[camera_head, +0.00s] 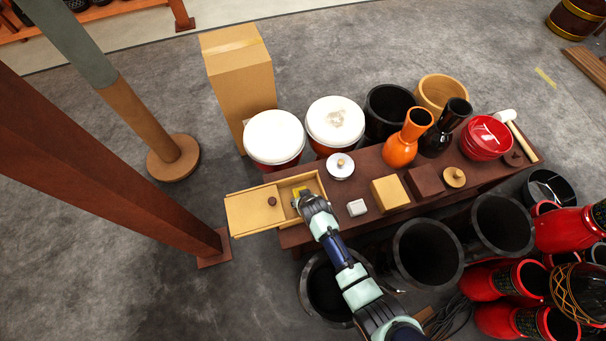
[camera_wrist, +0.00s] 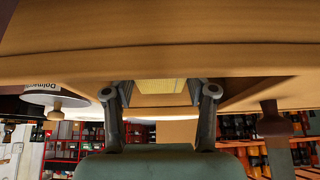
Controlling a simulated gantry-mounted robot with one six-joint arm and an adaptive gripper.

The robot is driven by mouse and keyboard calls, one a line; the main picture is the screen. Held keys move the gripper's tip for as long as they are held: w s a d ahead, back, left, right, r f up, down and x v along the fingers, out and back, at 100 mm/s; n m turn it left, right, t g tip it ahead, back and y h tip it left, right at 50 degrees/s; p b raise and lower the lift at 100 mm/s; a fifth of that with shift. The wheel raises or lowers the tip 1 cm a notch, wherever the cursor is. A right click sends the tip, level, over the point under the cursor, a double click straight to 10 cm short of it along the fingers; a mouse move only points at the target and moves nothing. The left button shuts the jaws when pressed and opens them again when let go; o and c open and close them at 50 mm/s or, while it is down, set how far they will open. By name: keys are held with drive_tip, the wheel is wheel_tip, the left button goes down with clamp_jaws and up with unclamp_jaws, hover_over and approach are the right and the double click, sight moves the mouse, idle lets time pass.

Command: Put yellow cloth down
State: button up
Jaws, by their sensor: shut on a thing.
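The yellow cloth (camera_head: 299,190) shows as a small yellow patch at my gripper's tip, over the open part of a light wooden box (camera_head: 315,183). In the wrist view the yellow cloth (camera_wrist: 160,87) is between the two fingers of my gripper (camera_wrist: 161,94). My gripper (camera_head: 301,196) is shut on it. Whether the cloth touches the box floor cannot be told. The box's flat lid (camera_head: 252,211), with a dark knob (camera_head: 272,201), extends to the left of the opening. My arm hides part of the box's near side.
The box is at the left end of a dark bench (camera_head: 370,165). To its right are a white block (camera_head: 356,207), a silver lid (camera_head: 341,166), a wooden block (camera_head: 390,192) and an orange vase (camera_head: 405,140). Drums stand behind and in front. A brown post (camera_head: 120,170) rises left.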

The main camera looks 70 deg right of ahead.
drive_tip(key=shift+r, duration=0.1)
drive_tip(key=o, duration=1.2)
drive_tip(key=shift+r, duration=0.15)
drive_tip(key=p+v, duration=0.7)
drive_tip(key=v, duration=0.4)
drive_tip(key=shift+s+a+r, duration=0.15)
drive_tip(key=shift+r, duration=0.15)
